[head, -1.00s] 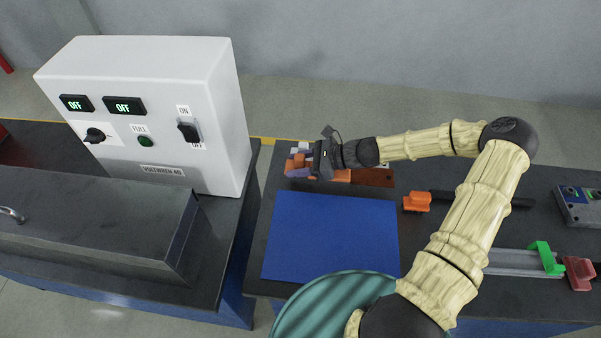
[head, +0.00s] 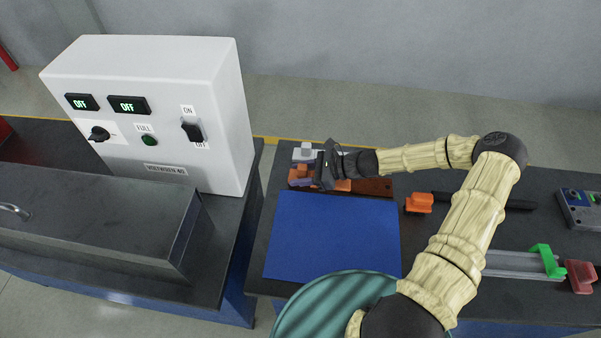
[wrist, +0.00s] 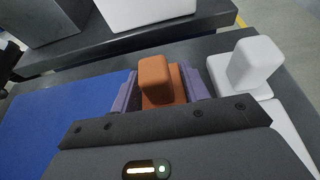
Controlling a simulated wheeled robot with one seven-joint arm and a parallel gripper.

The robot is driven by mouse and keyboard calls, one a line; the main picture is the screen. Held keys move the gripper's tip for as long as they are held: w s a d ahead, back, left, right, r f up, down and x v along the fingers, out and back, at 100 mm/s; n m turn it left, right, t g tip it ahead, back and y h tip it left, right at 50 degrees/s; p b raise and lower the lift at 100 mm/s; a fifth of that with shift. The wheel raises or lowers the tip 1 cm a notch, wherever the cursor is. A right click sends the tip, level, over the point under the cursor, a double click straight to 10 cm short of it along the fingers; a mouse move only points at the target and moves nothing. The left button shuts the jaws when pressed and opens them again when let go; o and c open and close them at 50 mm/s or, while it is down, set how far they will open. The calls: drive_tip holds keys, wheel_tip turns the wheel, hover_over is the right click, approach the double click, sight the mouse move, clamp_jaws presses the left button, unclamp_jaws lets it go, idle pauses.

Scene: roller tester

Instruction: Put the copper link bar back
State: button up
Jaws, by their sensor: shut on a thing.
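My gripper (head: 304,180) is at the back of the bench, just behind the blue mat. In the wrist view its two purple fingers (wrist: 160,92) are shut on an orange-copper piece with a raised block, which I take to be the copper link bar (wrist: 155,80). Part of it also shows in the head view (head: 343,185). The gripper body hides the rest of it, and I cannot tell whether it is raised or touching what is below. A white piece with a raised knob (wrist: 256,64) lies to the right in the wrist view.
The flat blue mat (head: 335,235) is clear. A red-brown strip (head: 375,187) lies to the right of the gripper. An orange-ended black tool (head: 420,202) and a rail with a green clamp (head: 546,260) are further right. A white control box (head: 160,115) stands left, its displays reading OFF.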

drive_tip(key=o, duration=1.4)
drive_tip(key=shift+w, duration=0.1)
wheel_tip(320, 180, up, 5)
drive_tip(key=b, duration=0.2)
hover_over(338, 182)
drive_tip(key=shift+f, duration=0.15)
drive_tip(key=shift+a, duration=0.1)
drive_tip(key=s+n, duration=0.1)
drive_tip(key=s+a+n+g+h, duration=0.1)
drive_tip(key=s+f+n+g+h, duration=0.1)
drive_tip(key=shift+s+a, duration=0.25)
drive_tip(key=shift+a, duration=0.15)
drive_tip(key=s+n+h, duration=0.1)
drive_tip(key=s+n+g+h, duration=0.1)
drive_tip(key=s+n+h, duration=0.2)
drive_tip(key=n, duration=0.1)
drive_tip(key=shift+s+r+g+h, duration=0.25)
drive_tip(key=shift+r+g+h, duration=0.05)
drive_tip(key=shift+g, duration=0.1)
drive_tip(key=s+d+r+n+t+h, duration=0.2)
drive_tip(key=s+r+n+h, duration=0.4)
drive_tip(key=r+n, duration=0.6)
drive_tip(key=shift+s+d+r+t+h, duration=0.15)
drive_tip(key=shift+s+d+t+h, duration=0.15)
drive_tip(key=shift+s+t, duration=0.7)
